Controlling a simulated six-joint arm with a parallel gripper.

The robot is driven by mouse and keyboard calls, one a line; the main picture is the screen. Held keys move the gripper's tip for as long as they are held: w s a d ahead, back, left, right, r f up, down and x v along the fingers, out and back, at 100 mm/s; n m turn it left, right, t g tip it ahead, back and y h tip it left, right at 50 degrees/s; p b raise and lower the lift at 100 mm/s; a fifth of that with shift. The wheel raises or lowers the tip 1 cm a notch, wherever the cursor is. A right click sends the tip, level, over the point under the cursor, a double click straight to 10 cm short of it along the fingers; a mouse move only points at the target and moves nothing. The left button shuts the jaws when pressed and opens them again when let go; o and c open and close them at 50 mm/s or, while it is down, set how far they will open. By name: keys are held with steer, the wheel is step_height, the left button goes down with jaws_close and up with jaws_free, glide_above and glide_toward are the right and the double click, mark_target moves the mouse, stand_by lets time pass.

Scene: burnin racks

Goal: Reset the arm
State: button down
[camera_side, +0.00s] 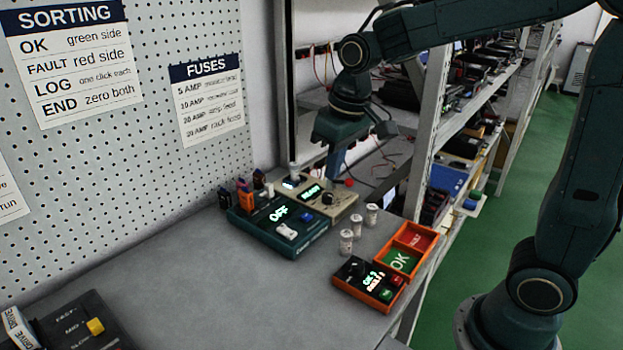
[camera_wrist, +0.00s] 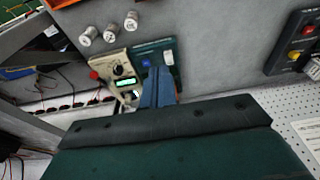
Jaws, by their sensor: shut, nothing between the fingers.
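My gripper (camera_side: 333,180) points down over the back of the bench, above or just behind the beige meter (camera_side: 345,205) in the side view. Its two blue-grey fingers are together and empty, and they also show in the wrist view (camera_wrist: 158,82). There the fingers cover part of the teal box (camera_wrist: 171,58), with the beige meter (camera_wrist: 113,65) to their left. I cannot tell whether the fingertips touch anything.
The teal box (camera_side: 262,232) reads OFF. Three small pale cylinders (camera_side: 346,243) stand near the orange tray (camera_side: 385,253) with green OK and red FAULT sides. An orange counter box (camera_side: 352,290) is in front. A dark switch box (camera_side: 75,325) stands front left. Shelves (camera_side: 425,170) stand behind.

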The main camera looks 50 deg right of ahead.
steer(key=s+r+t, duration=0.2)
steer(key=s+t, duration=0.1)
steer(key=s, duration=1.5)
steer(key=shift+d+r, duration=0.15)
steer(key=shift+d, duration=0.3)
